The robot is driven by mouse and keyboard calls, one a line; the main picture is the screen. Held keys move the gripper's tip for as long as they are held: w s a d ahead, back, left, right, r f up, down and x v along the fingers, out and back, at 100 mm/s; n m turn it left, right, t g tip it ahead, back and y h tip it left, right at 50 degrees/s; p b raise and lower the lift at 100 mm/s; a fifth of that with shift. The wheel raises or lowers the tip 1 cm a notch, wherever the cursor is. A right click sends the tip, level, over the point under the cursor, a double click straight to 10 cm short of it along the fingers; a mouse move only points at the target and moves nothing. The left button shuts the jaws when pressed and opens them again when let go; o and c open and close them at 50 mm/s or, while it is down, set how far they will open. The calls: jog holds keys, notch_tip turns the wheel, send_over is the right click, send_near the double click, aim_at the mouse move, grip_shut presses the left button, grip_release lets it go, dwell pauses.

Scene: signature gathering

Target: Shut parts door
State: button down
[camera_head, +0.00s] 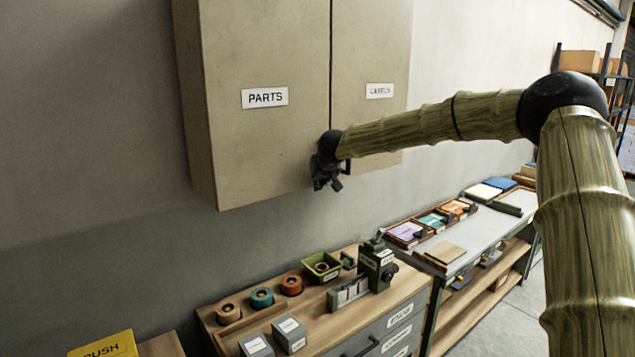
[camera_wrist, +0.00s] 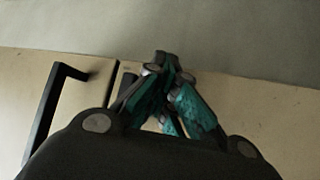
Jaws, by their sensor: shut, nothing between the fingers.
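The parts door (camera_head: 235,130) is the left tan panel of a wall cabinet, with a white PARTS label (camera_head: 264,97). It stands about level with the labels door (camera_head: 385,60), with a narrow dark seam between them. It looks shut or nearly so. My gripper (camera_head: 327,186) is shut and empty, in front of the parts door's lower right corner near the seam. In the wrist view the gripper's fingertips (camera_wrist: 165,62) meet over the tan panel near its edge. I cannot tell whether they touch it. A black bar handle (camera_wrist: 48,105) shows left of the seam there.
Below the cabinet, a wooden-topped bench (camera_head: 225,335) holds tape rolls, a green tray (camera_head: 322,267) and a green device (camera_head: 377,265). A longer table with coloured pads (camera_head: 407,232) stands to the right. My arm crosses the right side. The wall left of the cabinet is clear.

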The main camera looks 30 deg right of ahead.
jog(key=shift+w+r, duration=0.15)
jog(key=shift+r, duration=0.5)
jog(key=s+f+v, duration=0.1)
jog(key=v, duration=1)
jog(key=s+a+f+g+h+b, duration=0.15)
jog(key=a+f, duration=0.25)
jog(key=f, duration=0.9)
jog(key=s+a+f+b, duration=0.1)
jog(key=a+f+b, duration=0.2)
jog(key=f, duration=1.1)
jog(key=s+a+f+n+g+b, duration=0.1)
jog(key=s+a+f+b, duration=0.15)
jog(key=s+f, duration=0.7)
jog(key=s+a+f+g+y+b, duration=0.1)
jog(key=s+a+f, duration=0.35)
jog(key=f, duration=0.95)
jog(key=s+a+f+n+g+b, duration=0.1)
jog(key=s+a+f+b, duration=0.15)
jog(key=s+f, duration=0.7)
jog(key=s+a+f+g+y+b, duration=0.1)
jog(key=s+a+f, duration=0.1)
jog(key=s+f, duration=0.4)
jog(key=s+a+f+g+b, duration=0.2)
jog(key=s+f, duration=0.4)
jog(key=s, duration=0.7)
jog(key=s+a+f+g+y+b, duration=0.1)
jog(key=s+a+f+g, duration=0.1)
jog(key=s+f, duration=0.5)
jog(key=s, duration=0.3)
jog(key=shift+a+y+b, duration=0.35)
